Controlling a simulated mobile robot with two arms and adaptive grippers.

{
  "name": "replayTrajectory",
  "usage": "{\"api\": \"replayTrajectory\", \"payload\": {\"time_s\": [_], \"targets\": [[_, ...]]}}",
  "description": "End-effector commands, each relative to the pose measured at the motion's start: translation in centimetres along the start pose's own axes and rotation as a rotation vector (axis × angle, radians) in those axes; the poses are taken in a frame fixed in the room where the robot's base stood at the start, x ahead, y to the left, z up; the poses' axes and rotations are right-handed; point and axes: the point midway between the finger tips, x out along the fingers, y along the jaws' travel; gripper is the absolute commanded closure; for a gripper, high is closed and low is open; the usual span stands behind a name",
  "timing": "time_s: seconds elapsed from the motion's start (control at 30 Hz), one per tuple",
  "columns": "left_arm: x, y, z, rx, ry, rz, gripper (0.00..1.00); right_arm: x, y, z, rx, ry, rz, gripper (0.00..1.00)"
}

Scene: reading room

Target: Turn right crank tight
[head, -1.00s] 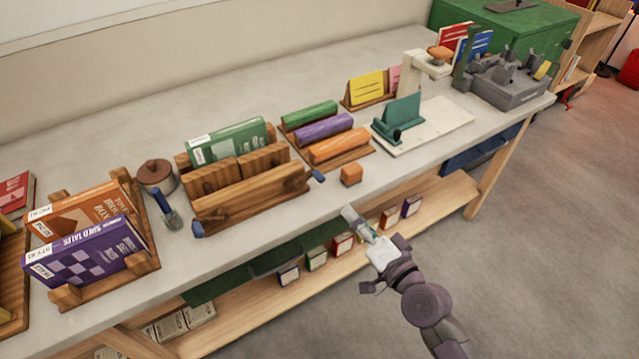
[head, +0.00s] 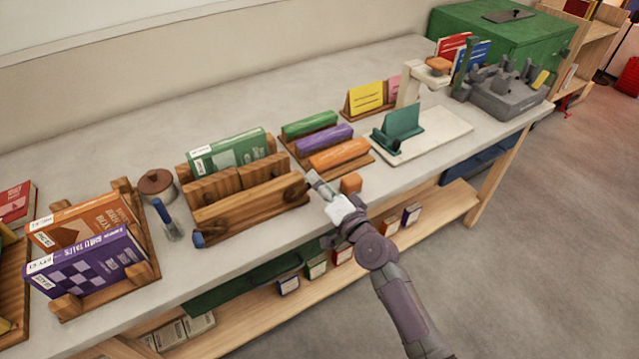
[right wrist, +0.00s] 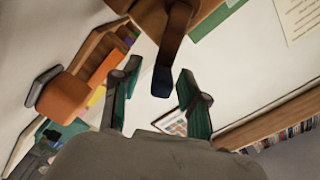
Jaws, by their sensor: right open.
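The wooden book press (head: 245,209) stands near the front edge of the table with a green book (head: 228,152) in it. Its right crank shows in the right wrist view as a brown arm with a dark blue handle (right wrist: 162,82). In the head view my right gripper hides that handle. My right gripper (head: 316,181) is at the press's right end, open; in the right wrist view its two fingers (right wrist: 153,88) stand apart, with the blue handle showing in the gap between them. Contact cannot be told. The left crank's blue handle (head: 198,240) is at the press's front left. My left gripper is out of view.
A small orange block (head: 351,183) sits right beside my right gripper. A rack of coloured rolls (head: 325,133) stands behind it. A blue-handled brush (head: 166,219) and a lidded brown pot (head: 156,185) stand left of the press.

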Motion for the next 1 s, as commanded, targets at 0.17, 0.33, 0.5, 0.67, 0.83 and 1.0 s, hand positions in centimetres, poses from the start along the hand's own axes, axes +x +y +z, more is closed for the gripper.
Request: {"api": "replayTrajectory", "payload": {"time_s": [0.17,0.33,0.5,0.67,0.83,1.0], "targets": [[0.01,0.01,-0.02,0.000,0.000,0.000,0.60,0.16,0.00,0.03,0.000,0.000,0.000,0.56],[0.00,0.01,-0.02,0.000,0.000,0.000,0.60,0.14,0.01,0.03,0.000,0.000,0.000,0.66],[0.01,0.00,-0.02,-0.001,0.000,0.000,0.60,0.12,0.02,0.02,0.000,0.000,0.000,0.95],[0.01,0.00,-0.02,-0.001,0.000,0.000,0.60,0.11,0.04,0.02,-0.001,-0.001,0.001,1.00],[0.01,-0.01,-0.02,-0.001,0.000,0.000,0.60,0.11,0.05,0.02,-0.001,-0.001,0.001,1.00],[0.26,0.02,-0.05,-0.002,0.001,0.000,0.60,0.27,0.21,-0.27,-0.015,0.000,0.001,1.00]]}}
